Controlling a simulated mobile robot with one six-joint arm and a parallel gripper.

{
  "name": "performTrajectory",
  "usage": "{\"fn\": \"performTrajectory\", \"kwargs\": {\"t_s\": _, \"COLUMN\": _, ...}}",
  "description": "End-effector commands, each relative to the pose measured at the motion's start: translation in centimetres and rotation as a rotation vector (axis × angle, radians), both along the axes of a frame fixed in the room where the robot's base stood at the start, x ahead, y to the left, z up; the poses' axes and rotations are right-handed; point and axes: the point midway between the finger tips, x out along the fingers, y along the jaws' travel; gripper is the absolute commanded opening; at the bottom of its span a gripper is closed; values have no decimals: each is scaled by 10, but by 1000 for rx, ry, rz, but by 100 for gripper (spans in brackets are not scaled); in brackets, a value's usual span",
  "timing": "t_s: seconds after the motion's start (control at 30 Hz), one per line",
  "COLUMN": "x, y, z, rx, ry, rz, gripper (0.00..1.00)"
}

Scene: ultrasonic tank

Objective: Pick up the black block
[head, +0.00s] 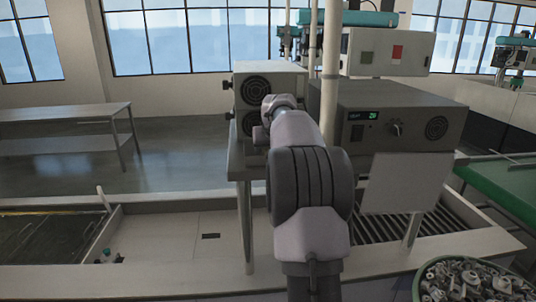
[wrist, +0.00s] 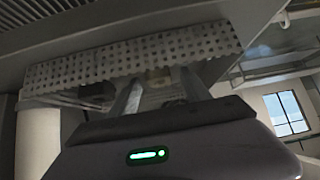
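I cannot make out a black block for certain in either view. In the head view a small dark rectangle (head: 210,236) lies on the pale floor of the trough at the left; it is too small to tell whether it is a block or a slot. My gripper (wrist: 160,90) shows in the wrist view with its two pale fingers apart, beneath a perforated metal sheet (wrist: 130,58). A dim pale shape shows between the fingers, and I cannot tell what it is. In the head view my arm hides the gripper.
A basket of metal parts (head: 470,280) is at the lower right. A small bottle (head: 108,256) stands in the trough's left end.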

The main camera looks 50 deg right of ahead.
Motion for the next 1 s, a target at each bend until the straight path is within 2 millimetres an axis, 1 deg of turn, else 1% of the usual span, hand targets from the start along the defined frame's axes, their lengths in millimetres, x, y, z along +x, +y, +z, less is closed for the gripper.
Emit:
{"fn": "performTrajectory", "kwargs": {"t_s": 0.03, "x": 0, "y": 0, "z": 0, "rx": 0, "ry": 0, "rz": 0, "gripper": 45}}
{"fn": "performTrajectory", "kwargs": {"t_s": 0.17, "x": 0, "y": 0, "z": 0, "rx": 0, "ry": 0, "rz": 0, "gripper": 19}}
{"fn": "performTrajectory", "kwargs": {"t_s": 0.2, "x": 0, "y": 0, "z": 0, "rx": 0, "ry": 0, "rz": 0, "gripper": 12}}
{"fn": "performTrajectory", "kwargs": {"t_s": 0.27, "x": 0, "y": 0, "z": 0, "rx": 0, "ry": 0, "rz": 0, "gripper": 0}}
{"fn": "performTrajectory", "kwargs": {"t_s": 0.57, "x": 0, "y": 0, "z": 1, "rx": -1, "ry": -1, "rz": 0, "gripper": 0}}
{"fn": "performTrajectory", "kwargs": {"t_s": 0.67, "x": 0, "y": 0, "z": 5, "rx": -1, "ry": -2, "rz": 0, "gripper": 0}}
{"fn": "performTrajectory", "kwargs": {"t_s": 0.77, "x": 0, "y": 0, "z": 15, "rx": -1, "ry": -2, "rz": 0, "gripper": 0}}
{"fn": "performTrajectory", "kwargs": {"t_s": 0.9, "x": 0, "y": 0, "z": 38, "rx": -3, "ry": -3, "rz": -1, "gripper": 0}}
{"fn": "performTrajectory", "kwargs": {"t_s": 0.93, "x": 0, "y": 3, "z": 40, "rx": -1, "ry": -3, "rz": 1, "gripper": 0}}
{"fn": "performTrajectory", "kwargs": {"t_s": 1.0, "x": -3, "y": 19, "z": 37, "rx": -2, "ry": -1, "rz": 2, "gripper": 0}}
